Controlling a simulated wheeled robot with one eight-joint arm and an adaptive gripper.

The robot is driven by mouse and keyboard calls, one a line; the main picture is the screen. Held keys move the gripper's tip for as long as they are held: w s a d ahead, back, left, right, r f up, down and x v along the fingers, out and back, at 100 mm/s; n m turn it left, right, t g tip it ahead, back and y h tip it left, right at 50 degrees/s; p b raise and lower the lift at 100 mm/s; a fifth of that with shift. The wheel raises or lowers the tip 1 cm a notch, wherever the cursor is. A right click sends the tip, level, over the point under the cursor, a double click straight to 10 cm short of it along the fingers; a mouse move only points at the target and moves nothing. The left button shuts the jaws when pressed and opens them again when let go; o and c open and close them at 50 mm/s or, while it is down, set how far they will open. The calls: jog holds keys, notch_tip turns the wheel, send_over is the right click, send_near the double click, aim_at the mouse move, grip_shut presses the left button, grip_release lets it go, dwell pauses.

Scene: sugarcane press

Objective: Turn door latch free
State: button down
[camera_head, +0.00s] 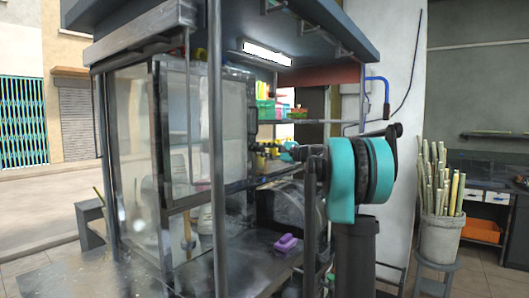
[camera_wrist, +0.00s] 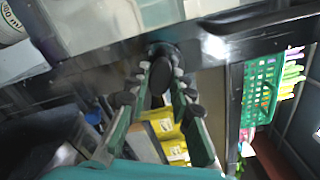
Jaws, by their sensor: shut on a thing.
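The door latch (camera_wrist: 160,77) is a small dark knob with a round base on the dark metal frame of the stall's cabinet. In the wrist view my gripper (camera_wrist: 162,72) has its green fingers with black pads on either side of this knob, closed on it. In the head view my gripper (camera_head: 270,151) reaches left from the teal wrist to the cabinet frame. The latch itself is too small and dark to make out clearly there. The glass-panelled cabinet door (camera_head: 180,150) is at the left; I cannot tell whether the latch is turned.
A green basket (camera_wrist: 262,90) with colourful items sits on a shelf beside the frame. Yellow boxes (camera_wrist: 170,138) lie beyond the fingers. A purple object (camera_head: 287,243) rests on the lower counter. A metal post (camera_head: 215,150) stands in front. A bucket of cane (camera_head: 440,235) is at the right.

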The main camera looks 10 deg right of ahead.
jog(key=m, duration=0.6)
jog(key=shift+m, duration=0.3)
jog(key=m, duration=0.5)
jog(key=shift+m, duration=0.3)
jog(key=c, duration=1.3)
grip_release()
jog(key=v, duration=1.2)
